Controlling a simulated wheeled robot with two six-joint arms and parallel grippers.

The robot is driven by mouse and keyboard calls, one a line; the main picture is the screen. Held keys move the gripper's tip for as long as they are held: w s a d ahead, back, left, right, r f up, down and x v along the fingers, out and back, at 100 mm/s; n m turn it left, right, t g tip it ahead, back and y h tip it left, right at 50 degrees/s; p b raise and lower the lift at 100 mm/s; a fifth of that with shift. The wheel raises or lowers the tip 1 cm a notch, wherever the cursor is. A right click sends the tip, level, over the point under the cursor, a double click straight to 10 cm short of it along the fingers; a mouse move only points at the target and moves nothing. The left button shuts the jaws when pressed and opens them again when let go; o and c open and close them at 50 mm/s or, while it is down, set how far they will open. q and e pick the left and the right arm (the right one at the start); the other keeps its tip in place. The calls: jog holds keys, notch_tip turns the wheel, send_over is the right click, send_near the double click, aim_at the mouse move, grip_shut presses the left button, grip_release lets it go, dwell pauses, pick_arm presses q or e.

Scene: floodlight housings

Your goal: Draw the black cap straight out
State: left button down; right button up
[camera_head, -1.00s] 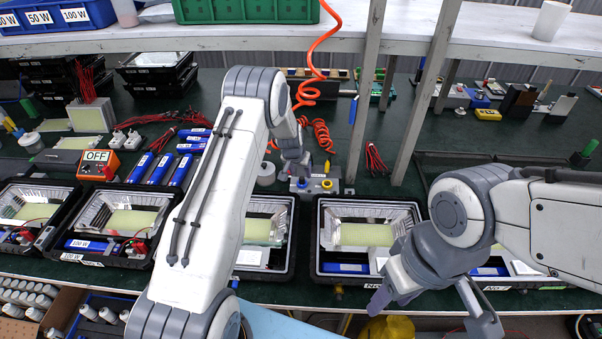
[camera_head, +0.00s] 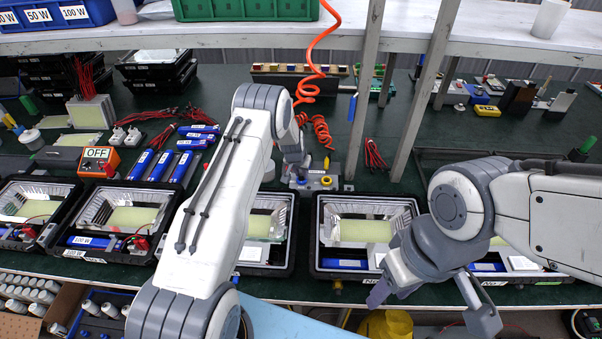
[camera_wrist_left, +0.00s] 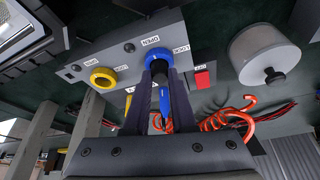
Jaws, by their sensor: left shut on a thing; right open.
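A grey fixture box (camera_head: 336,187) stands on the bench behind the housings, with a blue ring and a yellow ring (camera_head: 326,181) on it. My right gripper (camera_head: 430,305) is open and empty at the bench's front edge.
The yellow ring (camera_wrist_left: 103,77) and a red block (camera_wrist_left: 205,78) flank the fingers. A pale cylinder (camera_wrist_left: 262,55) stands nearby. Orange coiled hose (camera_head: 322,130) hangs behind the fixture. Floodlight housings (camera_head: 368,276) line the front; shelf posts (camera_head: 420,100) rise at right.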

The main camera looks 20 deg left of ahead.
aim_at(301, 175)
pick_arm(q)
jog(key=shift+r, duration=0.15)
jog(key=shift+r+p, duration=0.35)
jog(key=shift+r, duration=0.2)
jog(key=shift+r, duration=0.25)
jog(key=shift+r+p, duration=0.8)
jog(key=shift+r, duration=0.55)
